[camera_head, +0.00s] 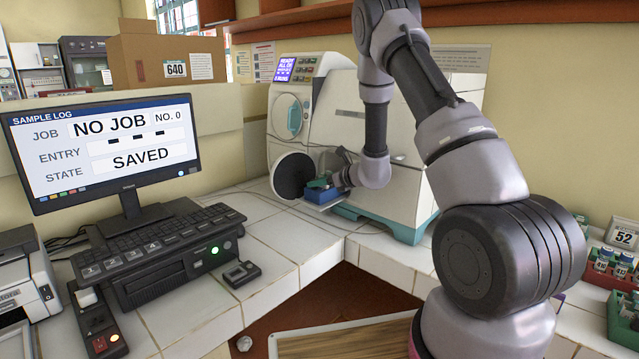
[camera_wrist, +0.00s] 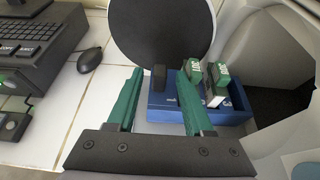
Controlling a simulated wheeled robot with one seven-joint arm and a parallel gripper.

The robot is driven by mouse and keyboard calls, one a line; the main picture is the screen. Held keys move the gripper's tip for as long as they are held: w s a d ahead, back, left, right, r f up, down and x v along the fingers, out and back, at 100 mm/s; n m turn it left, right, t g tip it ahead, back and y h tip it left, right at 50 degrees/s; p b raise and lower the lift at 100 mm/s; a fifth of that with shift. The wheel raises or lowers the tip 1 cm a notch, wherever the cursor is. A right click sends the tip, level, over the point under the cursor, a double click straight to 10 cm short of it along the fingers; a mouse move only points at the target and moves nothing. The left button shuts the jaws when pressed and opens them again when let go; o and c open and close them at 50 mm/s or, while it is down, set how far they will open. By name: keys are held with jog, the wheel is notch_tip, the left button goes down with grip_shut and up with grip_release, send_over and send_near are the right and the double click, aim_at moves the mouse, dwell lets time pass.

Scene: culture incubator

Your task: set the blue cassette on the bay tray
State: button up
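The blue cassette (camera_head: 321,196) sits at the open round bay of the white incubator, on what looks like the pale bay tray (camera_head: 333,205). In the wrist view the cassette (camera_wrist: 237,113) holds green-capped vials, and a dark upright post stands at its left end. My gripper (camera_wrist: 160,76) has its green fingers apart, one on each side of this post, with small gaps visible. In the head view my gripper (camera_head: 319,183) is just above the cassette and partly hides it. The tray under the cassette is mostly hidden.
The round dark door (camera_head: 292,175) of the incubator (camera_head: 345,110) stands open left of the cassette. A monitor (camera_head: 105,150), a keyboard unit (camera_head: 155,245) and a small dark device (camera_head: 241,274) are to the left. Vial racks (camera_head: 622,318) stand at far right.

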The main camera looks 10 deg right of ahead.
jog(key=shift+r, duration=0.15)
jog(key=v, duration=1.2)
jog(key=s+a+r+n+g+y, duration=0.1)
jog(key=s+a+r+n+g, duration=0.2)
jog(key=s+a+r+n, duration=0.35)
jog(key=s+a+r+n+g+y, duration=0.25)
jog(key=s+r+n, duration=0.35)
jog(key=r, duration=0.4)
jog(key=s+d+r+n+h, duration=0.2)
jog(key=s+n+h, duration=0.1)
jog(key=s, duration=0.3)
jog(key=s+d+r+n+t+h, duration=0.1)
jog(key=s+d+r+n+h, duration=0.2)
jog(key=s+n, duration=0.2)
jog(key=s+d+r+n+h, duration=0.3)
jog(key=s+n, duration=0.1)
jog(key=s, duration=0.3)
jog(key=shift+s+r+t, duration=0.15)
jog(key=shift+s+t, duration=0.2)
jog(key=shift+s, duration=0.05)
jog(key=shift+d+h, duration=0.15)
jog(key=shift+h, duration=0.1)
